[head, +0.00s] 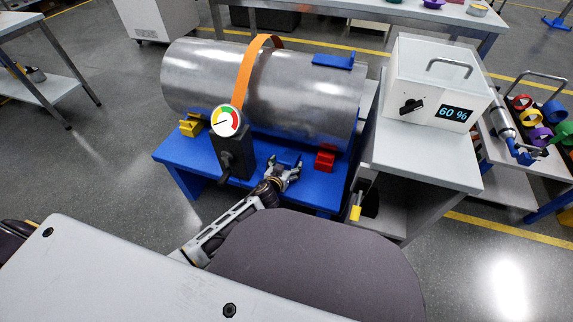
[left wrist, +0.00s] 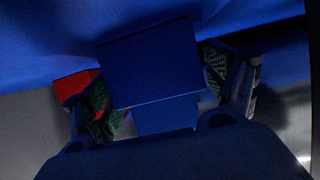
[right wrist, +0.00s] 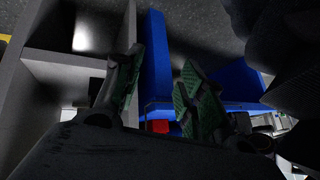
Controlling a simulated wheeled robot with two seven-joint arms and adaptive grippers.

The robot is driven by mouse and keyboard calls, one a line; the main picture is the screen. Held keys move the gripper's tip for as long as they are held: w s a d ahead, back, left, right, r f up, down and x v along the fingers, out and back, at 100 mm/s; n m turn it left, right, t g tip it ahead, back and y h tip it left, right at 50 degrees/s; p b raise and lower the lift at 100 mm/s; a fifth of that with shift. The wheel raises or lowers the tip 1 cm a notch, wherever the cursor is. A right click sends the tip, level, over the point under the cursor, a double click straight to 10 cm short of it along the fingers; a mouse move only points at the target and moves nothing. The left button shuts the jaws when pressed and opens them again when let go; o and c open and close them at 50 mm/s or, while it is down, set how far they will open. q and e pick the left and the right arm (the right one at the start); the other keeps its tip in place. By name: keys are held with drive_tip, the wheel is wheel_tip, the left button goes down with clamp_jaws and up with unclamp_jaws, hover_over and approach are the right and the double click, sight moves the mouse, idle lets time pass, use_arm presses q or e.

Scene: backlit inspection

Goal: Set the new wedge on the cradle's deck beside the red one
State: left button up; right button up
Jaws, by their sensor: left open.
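The blue cradle deck (head: 255,180) carries a large metal cylinder (head: 285,90). The red wedge (head: 325,159) sits on the deck right of my left gripper (head: 288,172); it also shows at the left of the left wrist view (left wrist: 73,87). A blue wedge-like block (left wrist: 150,60) lies between the left gripper's open fingers; whether they touch it is unclear. In the head view it blends with the blue deck. My right gripper (right wrist: 155,90) is open and empty, facing a blue upright (right wrist: 156,60), with a bit of red beyond.
A yellow wedge (head: 191,125) sits at the deck's left. A black stand with a gauge (head: 226,121) rises close left of my left gripper. A grey cabinet (head: 420,160) with a white box (head: 435,85) stands to the right. An orange strap (head: 245,75) spans the cylinder.

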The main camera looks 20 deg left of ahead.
use_arm(q)
drive_tip(key=shift+v, duration=0.8)
drive_tip(key=shift+p+v, duration=0.55)
drive_tip(key=shift+v, duration=0.5)
drive_tip(key=shift+p+v, duration=0.3)
drive_tip(key=shift+v, duration=0.75)
drive_tip(key=shift+p+v, duration=0.6)
drive_tip(key=shift+v, duration=1.45)
drive_tip(key=shift+s+r, duration=0.35)
drive_tip(key=shift+s, duration=0.25)
use_arm(e)
wheel_tip(320, 180, up, 7)
drive_tip(key=d+g, duration=0.1)
drive_tip(key=shift+s+d+f+n+h, duration=0.15)
drive_tip(key=shift+f+n+h, duration=0.05)
drive_tip(key=shift+n+h, duration=0.2)
